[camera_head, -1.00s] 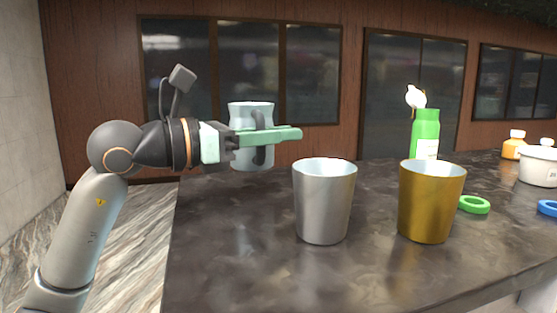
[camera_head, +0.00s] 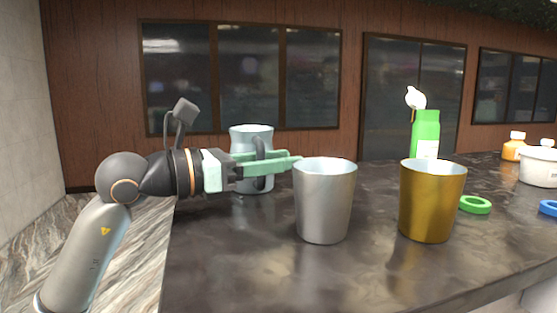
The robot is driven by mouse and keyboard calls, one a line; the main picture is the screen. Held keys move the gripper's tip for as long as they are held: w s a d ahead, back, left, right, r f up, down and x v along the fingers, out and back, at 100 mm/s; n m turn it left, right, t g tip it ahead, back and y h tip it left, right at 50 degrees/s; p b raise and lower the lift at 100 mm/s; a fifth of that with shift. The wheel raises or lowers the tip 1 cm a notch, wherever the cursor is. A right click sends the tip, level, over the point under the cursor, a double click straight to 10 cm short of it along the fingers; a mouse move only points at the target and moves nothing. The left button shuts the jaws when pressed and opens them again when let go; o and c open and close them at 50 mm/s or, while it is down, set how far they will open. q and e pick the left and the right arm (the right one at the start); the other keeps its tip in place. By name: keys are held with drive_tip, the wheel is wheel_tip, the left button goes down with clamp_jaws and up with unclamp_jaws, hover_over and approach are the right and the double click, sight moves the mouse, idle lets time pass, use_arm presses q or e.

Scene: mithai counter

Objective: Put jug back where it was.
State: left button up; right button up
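A pale blue-grey jug (camera_head: 251,139) with a dark handle (camera_head: 260,152) is upright at the left part of the counter, behind my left gripper (camera_head: 283,164). The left gripper's green fingers lie across the handle and appear closed on it. The jug's base is low, at or just above the counter top; I cannot tell whether it touches. My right gripper does not show.
A silver cup (camera_head: 323,205) stands close to the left fingertips, with a gold cup (camera_head: 430,205) to its right. A green bottle (camera_head: 425,135), a green ring (camera_head: 474,205), a blue ring (camera_head: 548,208), a white tub (camera_head: 539,168) and an orange bottle (camera_head: 514,148) are farther right on the dark counter (camera_head: 250,260).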

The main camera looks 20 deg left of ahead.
use_arm(q)
drive_tip(key=shift+r, duration=0.25)
drive_tip(key=shift+s+a+f, duration=0.15)
drive_tip(key=shift+s+a, duration=0.05)
drive_tip(key=shift+a, duration=0.05)
drive_tip(key=b+v, duration=0.3)
drive_tip(key=v, duration=0.7)
drive_tip(key=shift+s+a, duration=0.4)
drive_tip(key=shift+s, duration=0.05)
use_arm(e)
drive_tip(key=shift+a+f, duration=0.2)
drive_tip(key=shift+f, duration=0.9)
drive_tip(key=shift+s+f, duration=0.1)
